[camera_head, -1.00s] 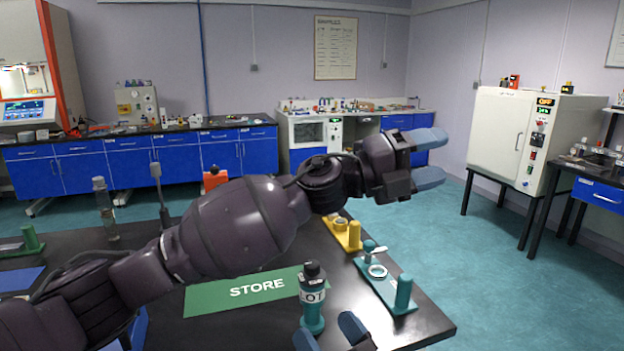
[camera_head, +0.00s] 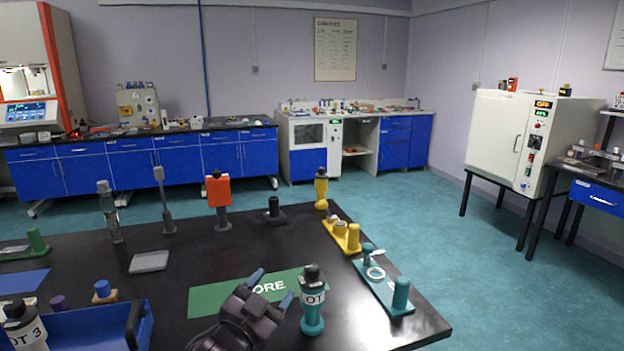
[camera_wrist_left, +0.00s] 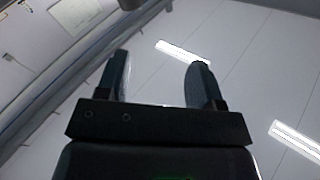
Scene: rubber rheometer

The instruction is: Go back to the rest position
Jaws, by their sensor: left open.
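My left gripper (camera_head: 271,288) is low at the bottom of the head view, in front of the green STORE mat (camera_head: 206,300), and hides part of its lettering. Its two blue-grey fingers are apart and empty. In the left wrist view the open fingers (camera_wrist_left: 160,68) point up at the ceiling with nothing between them. A teal bottle with a black cap (camera_head: 312,312) stands upright just right of the gripper. I do not see my right gripper.
A teal stand (camera_head: 383,290) and a yellow stand (camera_head: 341,236) sit along the table's right edge. A blue tray (camera_head: 85,325) holding bottles is at the lower left. An orange-topped stand (camera_head: 219,192) and a grey block (camera_head: 149,262) stand farther back.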

